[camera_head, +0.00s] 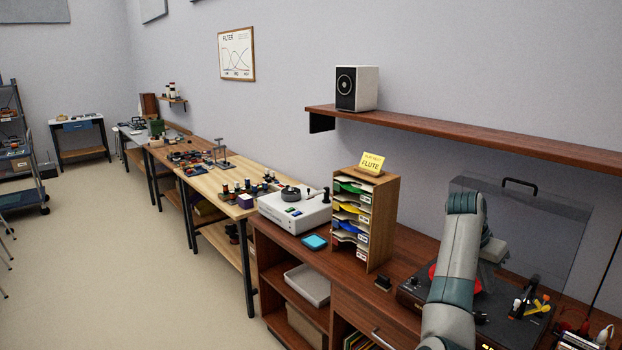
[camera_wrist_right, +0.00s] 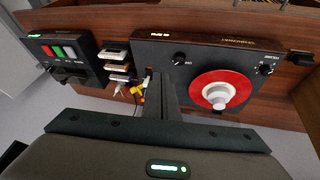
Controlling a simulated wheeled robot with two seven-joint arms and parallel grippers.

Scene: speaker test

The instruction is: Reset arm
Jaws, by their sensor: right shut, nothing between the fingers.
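My right arm (camera_head: 452,275) rises from the bottom of the head view and bends over the right end of the counter. Its gripper is mostly hidden behind the arm there. In the right wrist view my right gripper (camera_wrist_right: 156,76) is shut and empty. Its fingers reach over the near-left part of a black device with a red disc (camera_wrist_right: 194,93). I cannot tell whether the fingertips touch it. My left arm and left gripper are in neither view.
A wooden sorter (camera_head: 384,215) with coloured folders stands left of my arm. A white device (camera_head: 290,210) and blue pad (camera_head: 314,242) lie farther left. A clear lid (camera_head: 555,225) stands behind the black device. A speaker (camera_head: 357,88) sits on the wall shelf (camera_head: 470,136). Left floor is open.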

